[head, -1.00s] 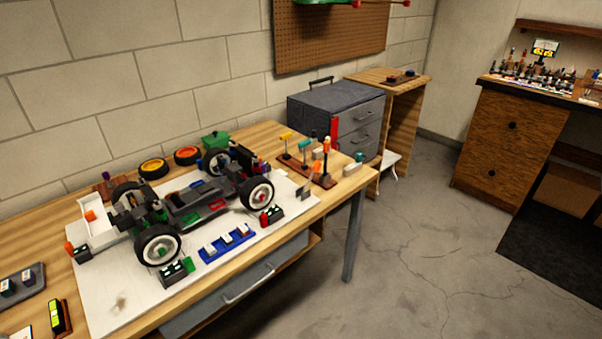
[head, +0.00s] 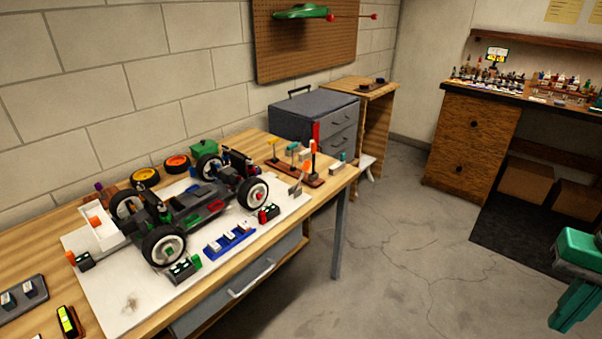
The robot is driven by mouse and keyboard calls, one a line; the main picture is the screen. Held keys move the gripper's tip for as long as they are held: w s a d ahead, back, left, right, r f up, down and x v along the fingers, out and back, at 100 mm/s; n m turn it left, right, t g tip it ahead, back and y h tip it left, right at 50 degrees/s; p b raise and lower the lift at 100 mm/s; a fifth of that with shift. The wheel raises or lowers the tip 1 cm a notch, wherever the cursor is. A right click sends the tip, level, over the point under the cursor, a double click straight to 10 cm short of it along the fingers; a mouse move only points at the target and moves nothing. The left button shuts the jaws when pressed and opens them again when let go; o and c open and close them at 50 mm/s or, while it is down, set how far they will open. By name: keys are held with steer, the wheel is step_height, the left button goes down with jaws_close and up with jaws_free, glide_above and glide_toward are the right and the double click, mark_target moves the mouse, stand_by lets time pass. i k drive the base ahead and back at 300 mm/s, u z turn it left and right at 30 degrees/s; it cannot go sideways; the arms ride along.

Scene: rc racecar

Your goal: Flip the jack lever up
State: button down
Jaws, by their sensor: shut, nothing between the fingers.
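An RC car chassis (head: 195,207) with white-rimmed black wheels sits on a white board (head: 125,300) on the wooden workbench. Small black blocks with coloured parts stand by its wheels: one with an orange part (head: 85,261), one with a green part (head: 182,269) and one with a red part (head: 267,214). These may be jacks, but at this size I cannot tell which part is the jack lever or how it is set. My gripper is not in view.
A blue tray (head: 229,239) lies in front of the chassis. A grey toolbox (head: 297,118) stands behind the bench's right end. A drawer handle (head: 250,280) sticks out below the bench front. A green object (head: 582,247), cut off at the right edge, is unclear. The middle floor is clear.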

mark_target(306, 167)
steer(key=z, duration=0.05)
steer(key=i, duration=1)
steer(key=u, duration=0.05)
